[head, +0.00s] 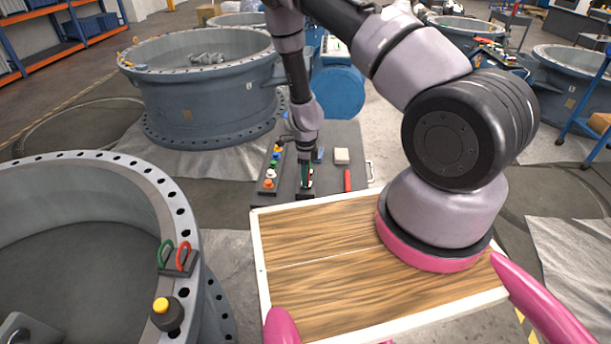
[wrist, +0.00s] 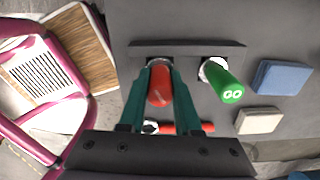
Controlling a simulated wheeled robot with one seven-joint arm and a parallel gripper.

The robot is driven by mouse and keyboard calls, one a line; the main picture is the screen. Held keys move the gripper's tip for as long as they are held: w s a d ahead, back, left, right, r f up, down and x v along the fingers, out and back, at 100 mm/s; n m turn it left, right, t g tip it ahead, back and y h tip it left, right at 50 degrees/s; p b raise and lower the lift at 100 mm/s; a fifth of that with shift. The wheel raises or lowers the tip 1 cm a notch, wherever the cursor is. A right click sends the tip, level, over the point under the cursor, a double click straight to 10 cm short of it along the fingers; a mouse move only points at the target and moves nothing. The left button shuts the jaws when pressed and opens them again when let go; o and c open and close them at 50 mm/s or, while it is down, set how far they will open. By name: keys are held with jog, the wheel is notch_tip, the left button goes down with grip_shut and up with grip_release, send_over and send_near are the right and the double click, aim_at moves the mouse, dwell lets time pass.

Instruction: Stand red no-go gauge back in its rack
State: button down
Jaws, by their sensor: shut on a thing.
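The red no-go gauge (wrist: 160,88) is between the teal fingers of my gripper (wrist: 162,100) in the wrist view, its red handle pointing up toward the camera. My gripper is shut on it. The dark rack (wrist: 185,46) has two places; the gauge is at the left one, and the green GO gauge (wrist: 225,84) stands in the right one. Whether the red gauge is fully seated is hidden by its handle and the fingers. In the head view my gripper (head: 306,180) points down at the grey bench, where the gauges are mostly hidden.
A red-handled item (head: 348,180) lies on the grey bench (head: 335,132) right of my gripper. A blue block (wrist: 283,77) and a beige block (wrist: 259,120) lie beyond the rack. A strip with coloured knobs (head: 270,172) is at left.

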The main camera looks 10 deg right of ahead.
jog(key=shift+c, duration=0.2)
grip_release()
dwell(0.3)
jog(key=shift+r, duration=3.5)
jog(key=shift+r, duration=0.1)
